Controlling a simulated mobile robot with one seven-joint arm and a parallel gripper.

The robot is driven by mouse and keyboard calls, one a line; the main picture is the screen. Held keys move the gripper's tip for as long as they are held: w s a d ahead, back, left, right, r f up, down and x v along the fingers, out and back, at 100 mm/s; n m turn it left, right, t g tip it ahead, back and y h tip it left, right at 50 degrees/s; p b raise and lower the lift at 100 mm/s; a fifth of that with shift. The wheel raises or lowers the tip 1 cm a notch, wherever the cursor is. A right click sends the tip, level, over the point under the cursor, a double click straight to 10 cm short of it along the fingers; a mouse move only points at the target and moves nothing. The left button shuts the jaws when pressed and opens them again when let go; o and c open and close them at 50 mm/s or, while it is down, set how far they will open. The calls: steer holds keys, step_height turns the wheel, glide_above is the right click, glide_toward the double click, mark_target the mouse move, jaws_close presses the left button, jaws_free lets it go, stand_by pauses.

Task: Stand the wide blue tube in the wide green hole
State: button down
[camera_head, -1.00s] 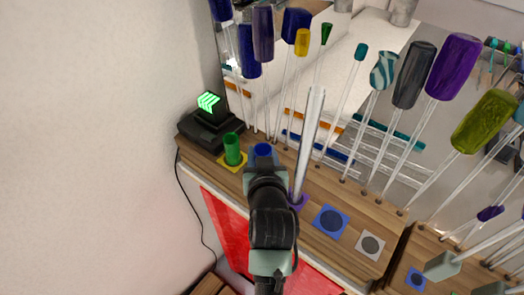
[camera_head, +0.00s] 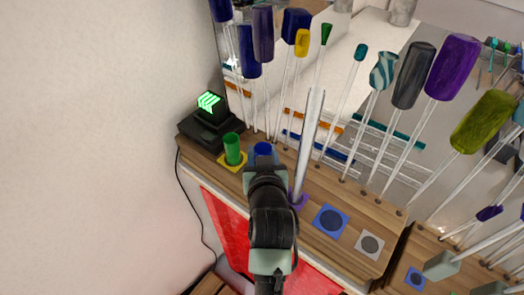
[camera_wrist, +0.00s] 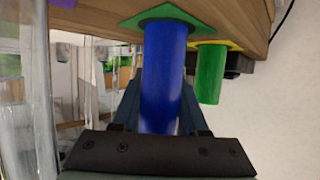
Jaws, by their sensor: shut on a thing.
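The wide blue tube (camera_head: 263,149) is between the fingers of my gripper (camera_head: 265,170), which is shut on it. In the wrist view the blue tube (camera_wrist: 164,70) meets the green square plate (camera_wrist: 172,14) on the wooden board, in line with its hole. How deep it sits in the hole cannot be told. My gripper (camera_wrist: 160,112) holds it along its sides. In the head view the arm and tube hide the green plate.
A green tube (camera_head: 232,147) stands in a yellow plate (camera_head: 222,162) just left of the blue tube. A tall clear rod (camera_head: 309,140) stands close on the right in a purple plate. Blue (camera_head: 330,221) and grey (camera_head: 370,244) plates are empty. A small display (camera_head: 208,103) stands behind.

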steer(key=shift+f+b, duration=0.55)
steer(key=shift+f, duration=0.15)
steer(key=c, duration=0.7)
jaws_free()
steer(key=shift+s+r, duration=0.1)
steer(key=shift+p+v, duration=1.1)
steer(key=shift+v, duration=0.3)
steer(key=p+v, duration=0.4)
steer(key=v, duration=0.4)
